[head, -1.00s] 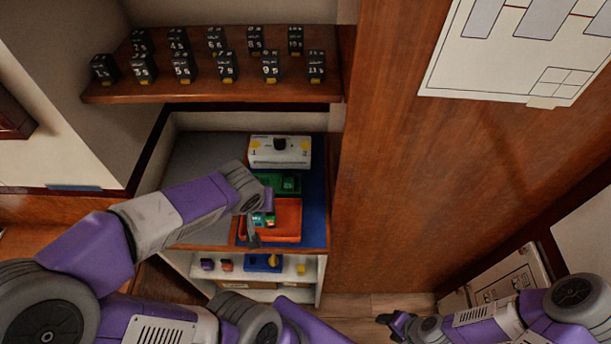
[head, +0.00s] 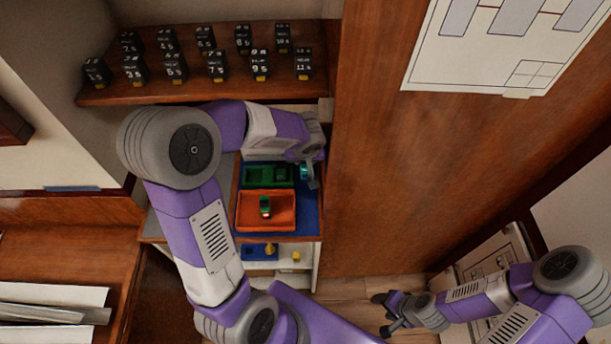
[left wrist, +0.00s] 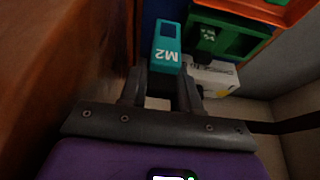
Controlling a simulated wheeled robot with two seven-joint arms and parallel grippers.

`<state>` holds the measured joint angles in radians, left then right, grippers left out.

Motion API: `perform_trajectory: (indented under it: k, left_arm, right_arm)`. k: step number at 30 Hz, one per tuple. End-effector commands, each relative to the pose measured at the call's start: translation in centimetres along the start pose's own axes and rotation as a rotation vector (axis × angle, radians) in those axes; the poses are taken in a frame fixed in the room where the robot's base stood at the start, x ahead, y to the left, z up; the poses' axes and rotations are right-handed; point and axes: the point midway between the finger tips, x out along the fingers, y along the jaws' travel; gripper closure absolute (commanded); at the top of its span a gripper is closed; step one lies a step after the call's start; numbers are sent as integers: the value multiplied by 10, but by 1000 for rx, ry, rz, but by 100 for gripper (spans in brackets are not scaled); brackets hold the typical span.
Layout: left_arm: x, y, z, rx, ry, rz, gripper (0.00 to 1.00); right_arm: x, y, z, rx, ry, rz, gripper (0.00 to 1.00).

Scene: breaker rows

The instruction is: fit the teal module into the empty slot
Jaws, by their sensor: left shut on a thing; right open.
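The teal module (left wrist: 167,48), marked M2, is between the fingers of my left gripper (left wrist: 162,92) in the left wrist view. It also shows in the head view (head: 304,172), partly covered by the gripper. My left gripper (head: 309,174) is shut on it, just right of the green holder (head: 256,183). A green module (head: 282,174) sits in the holder's right part. The left part looks like an empty dark recess (head: 256,174); the holder also shows in the left wrist view (left wrist: 238,42). My right gripper (head: 386,315) is open and empty at the lower right.
An orange tray (head: 245,222) with one green module (head: 265,207) stands in front of the holder on a blue mat (head: 309,222). A white box (left wrist: 213,78) stands behind the holder. A shelf (head: 190,92) of black relays is above. A wooden panel (head: 400,180) rises close on the right.

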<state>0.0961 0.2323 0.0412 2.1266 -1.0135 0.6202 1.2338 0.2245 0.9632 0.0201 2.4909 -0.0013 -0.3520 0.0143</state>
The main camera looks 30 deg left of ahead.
Motion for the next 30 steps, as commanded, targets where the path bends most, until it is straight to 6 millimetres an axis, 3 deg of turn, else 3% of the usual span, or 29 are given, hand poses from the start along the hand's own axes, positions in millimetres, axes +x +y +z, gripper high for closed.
perform_trajectory:
  k: [3, 11, 18, 30]
  left_arm:
    - [27, -1, 12, 1, -4, -2, 100]
    - [49, -1, 21, 0, -1, -1, 100]
    - [85, -1, 37, 2, -3, 0, 100]
    - [91, 2, 36, -1, 0, 1, 100]
  right_arm:
    - [10, 4, 0, 1, -1, 0, 43]
    - [16, 6, 0, 1, -1, 0, 43]
    - [29, 11, -1, 1, -1, 0, 43]
    - [26, 10, -1, 0, -1, 0, 43]
